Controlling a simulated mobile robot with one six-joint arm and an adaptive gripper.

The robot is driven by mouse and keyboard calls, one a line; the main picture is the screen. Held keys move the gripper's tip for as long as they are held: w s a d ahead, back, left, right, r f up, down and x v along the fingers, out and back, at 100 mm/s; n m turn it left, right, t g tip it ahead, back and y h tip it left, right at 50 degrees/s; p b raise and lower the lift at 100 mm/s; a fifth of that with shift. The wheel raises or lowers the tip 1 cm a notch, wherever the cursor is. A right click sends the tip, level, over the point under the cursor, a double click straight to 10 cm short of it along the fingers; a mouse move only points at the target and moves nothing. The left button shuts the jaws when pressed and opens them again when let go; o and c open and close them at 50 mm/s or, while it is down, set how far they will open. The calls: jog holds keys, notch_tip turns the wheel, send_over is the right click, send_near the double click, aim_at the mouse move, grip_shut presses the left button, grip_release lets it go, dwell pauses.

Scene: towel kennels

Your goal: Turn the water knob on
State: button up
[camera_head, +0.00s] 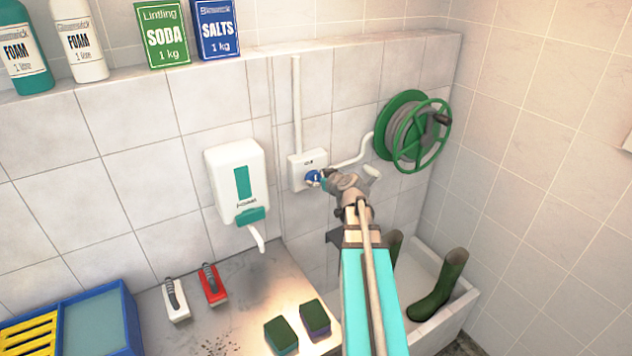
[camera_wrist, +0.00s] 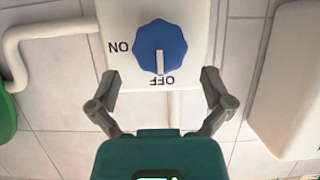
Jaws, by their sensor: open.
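The wrist view is upside down, so the lettering shows inverted. In the head view the knob (camera_head: 313,178) is partly hidden by my gripper, on the white box (camera_head: 298,170) on the tiled wall. My gripper (camera_wrist: 162,84) is open, with one finger to each side below the knob in the wrist view. The fingers look apart from the knob, and nothing is between them. In the head view my gripper (camera_head: 326,180) is close to the knob.
A white soap dispenser (camera_head: 234,170) hangs left of the box. A green hose reel (camera_head: 408,132) is to the right, joined by a white pipe (camera_head: 352,158). Brushes and sponges lie on the counter (camera_head: 240,290) below. A green boot (camera_head: 440,290) stands in a white basin.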

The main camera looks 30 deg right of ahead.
aim_at(315, 178)
jog(key=shift+b+x, duration=0.6)
jog(key=shift+x, duration=1.45)
